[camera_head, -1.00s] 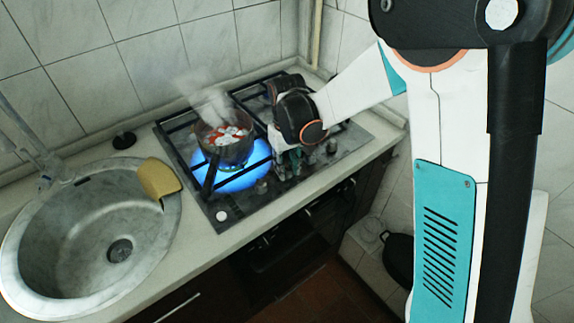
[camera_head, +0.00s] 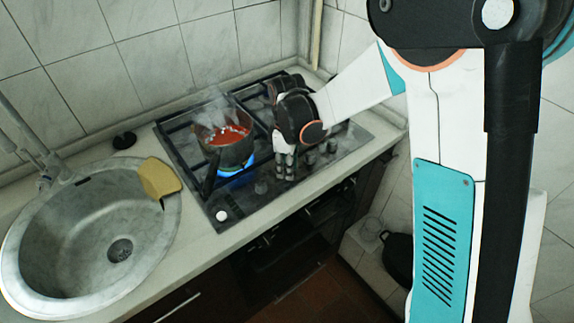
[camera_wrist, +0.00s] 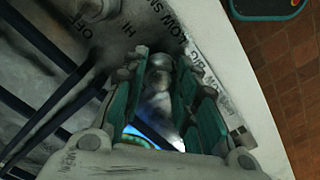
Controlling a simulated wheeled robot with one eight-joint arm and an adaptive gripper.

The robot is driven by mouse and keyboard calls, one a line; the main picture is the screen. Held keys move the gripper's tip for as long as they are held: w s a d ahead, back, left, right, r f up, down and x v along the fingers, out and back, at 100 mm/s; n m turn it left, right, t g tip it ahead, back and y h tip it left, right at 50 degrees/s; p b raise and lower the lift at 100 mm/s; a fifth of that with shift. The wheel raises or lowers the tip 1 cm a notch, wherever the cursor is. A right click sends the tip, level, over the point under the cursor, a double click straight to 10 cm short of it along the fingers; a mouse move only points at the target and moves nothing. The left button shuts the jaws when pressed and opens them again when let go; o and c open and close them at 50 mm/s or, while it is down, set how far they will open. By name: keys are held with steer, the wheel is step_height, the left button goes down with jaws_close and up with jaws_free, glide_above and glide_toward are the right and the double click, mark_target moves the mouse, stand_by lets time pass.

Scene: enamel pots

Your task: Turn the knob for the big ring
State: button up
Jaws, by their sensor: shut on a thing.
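My gripper (camera_head: 285,172) points down at the row of knobs on the right part of the hob. In the wrist view my gripper (camera_wrist: 160,85) has its teal fingers shut on a grey metal knob (camera_wrist: 160,63). Printed marks around it read OFF, HI and LOW, with partly covered "BIG" lettering beside it. In the head view the fingers hide this knob. A dark pot (camera_head: 228,148) with bubbling red contents steams on the hob (camera_head: 190,170). A small blue flame (camera_head: 236,168) shows under the pot.
Other knobs (camera_head: 309,159) stand close to the right of my gripper, and one (camera_head: 261,187) to its left.

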steer(key=shift+n, duration=0.6)
steer(key=o, duration=1.1)
step_height(320, 180, up, 12)
stand_by(0.4)
